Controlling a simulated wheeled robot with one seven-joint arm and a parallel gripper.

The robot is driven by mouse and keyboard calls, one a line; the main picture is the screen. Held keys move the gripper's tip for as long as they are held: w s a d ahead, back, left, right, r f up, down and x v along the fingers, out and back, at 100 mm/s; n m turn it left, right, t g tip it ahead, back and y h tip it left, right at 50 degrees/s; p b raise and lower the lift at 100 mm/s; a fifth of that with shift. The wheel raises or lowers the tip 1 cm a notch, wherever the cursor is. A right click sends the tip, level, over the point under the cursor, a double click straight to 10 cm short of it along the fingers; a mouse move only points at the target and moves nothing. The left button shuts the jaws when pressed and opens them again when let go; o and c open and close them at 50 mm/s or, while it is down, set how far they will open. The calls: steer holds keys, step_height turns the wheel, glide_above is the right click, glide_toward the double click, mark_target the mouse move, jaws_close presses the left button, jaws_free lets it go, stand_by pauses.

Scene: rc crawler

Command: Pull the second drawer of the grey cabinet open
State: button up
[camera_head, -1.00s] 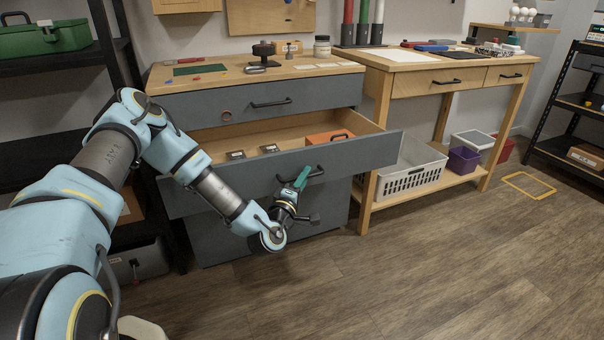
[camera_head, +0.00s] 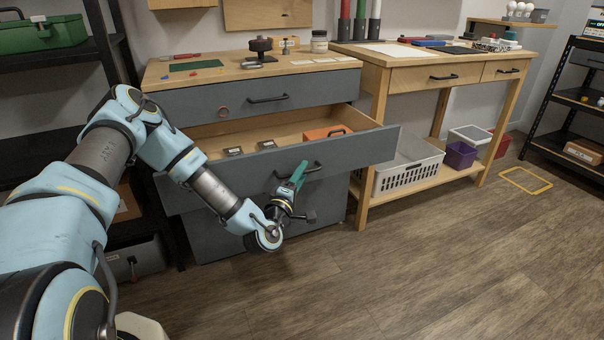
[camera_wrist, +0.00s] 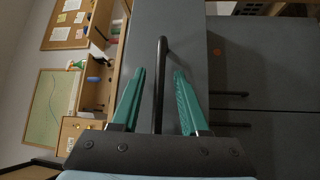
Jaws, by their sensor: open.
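The grey cabinet (camera_head: 180,102) stands at the centre of the head view. Its second drawer (camera_head: 235,178) is pulled well out, with its light wooden inside showing. Two small dark items (camera_head: 266,145) and an orange box (camera_head: 326,132) lie in it. My gripper (camera_head: 299,172) is at the drawer front by its dark bar handle (camera_head: 316,167). In the wrist view the handle (camera_wrist: 160,85) lies between the two green fingers of my gripper (camera_wrist: 160,72). The fingers are open, with gaps visible on both sides of the handle.
The top drawer (camera_head: 190,100) is shut, and the lower drawer front (camera_head: 215,240) is partly behind my arm. A wooden workbench (camera_head: 400,62) stands to the right, with a white basket (camera_head: 405,180) on its lower shelf. The wooden floor (camera_head: 420,260) in front is clear.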

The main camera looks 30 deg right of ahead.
steer(key=v, duration=1)
steer(key=shift+w, duration=0.1)
